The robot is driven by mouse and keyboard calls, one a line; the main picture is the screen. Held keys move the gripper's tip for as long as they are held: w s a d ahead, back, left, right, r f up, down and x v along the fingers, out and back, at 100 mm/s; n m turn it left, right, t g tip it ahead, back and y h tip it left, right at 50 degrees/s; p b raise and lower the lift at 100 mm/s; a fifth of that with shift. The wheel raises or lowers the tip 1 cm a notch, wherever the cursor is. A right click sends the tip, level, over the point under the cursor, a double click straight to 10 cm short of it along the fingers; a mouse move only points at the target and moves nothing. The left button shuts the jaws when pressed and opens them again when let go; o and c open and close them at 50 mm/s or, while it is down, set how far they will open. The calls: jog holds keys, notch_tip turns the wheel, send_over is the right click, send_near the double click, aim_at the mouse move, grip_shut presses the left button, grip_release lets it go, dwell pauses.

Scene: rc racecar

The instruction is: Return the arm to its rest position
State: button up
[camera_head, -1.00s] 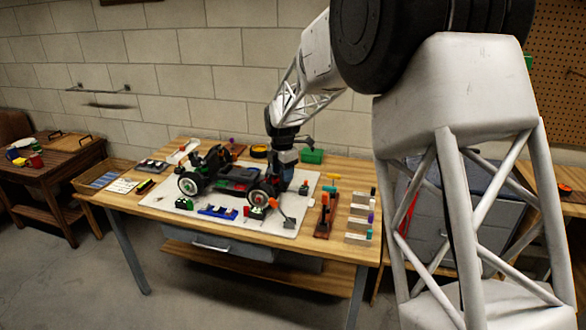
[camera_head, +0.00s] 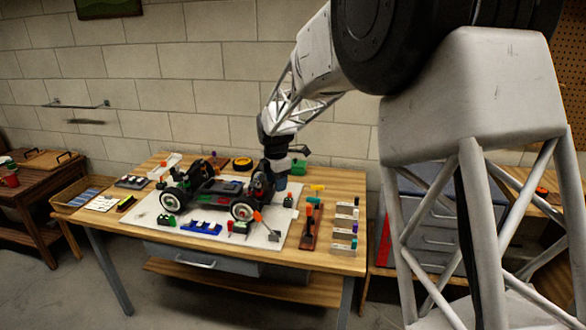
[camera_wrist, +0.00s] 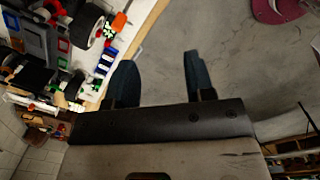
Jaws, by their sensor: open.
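My gripper (camera_head: 279,163) is above the right rear part of the workbench in the head view, by the right end of the toy racecar. Its two fingers stand apart with nothing between them in the wrist view (camera_wrist: 158,78). The racecar (camera_head: 208,194), dark with green parts and black wheels, stands on a white mat (camera_head: 155,214) on the bench. Part of the car also shows at the upper left of the wrist view (camera_wrist: 45,45), to the side of the fingers. My arm hides some of the wall and the bench's right side.
A brown side table (camera_head: 35,195) stands at left. Grey floor (camera_wrist: 165,50) shows beyond the fingers in the wrist view.

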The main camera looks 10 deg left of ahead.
jog(key=s+d+r+m, duration=0.4)
jog(key=s+d, duration=0.3)
jog(key=d, duration=0.2)
jog(key=s+d+r+m+t, duration=0.1)
jog(key=s+d+r+m, duration=0.4)
jog(key=d, duration=0.4)
jog(key=s+d+r+m, duration=0.3)
jog(key=s+d+m, duration=0.1)
jog(key=s+d, duration=0.5)
jog(key=s+d+f+m, duration=0.1)
jog(key=s+d+m, duration=0.3)
jog(key=s, duration=0.4)
jog(key=s+d+f+m, duration=0.1)
jog(key=s+d+m, duration=0.4)
jog(key=s, duration=0.4)
jog(key=s+d+f+m+t, duration=0.1)
jog(key=s+d+m, duration=0.4)
jog(key=s, duration=0.3)
jog(key=shift+s+d+f, duration=0.15)
jog(key=shift+d+f, duration=0.05)
jog(key=shift+d, duration=0.3)
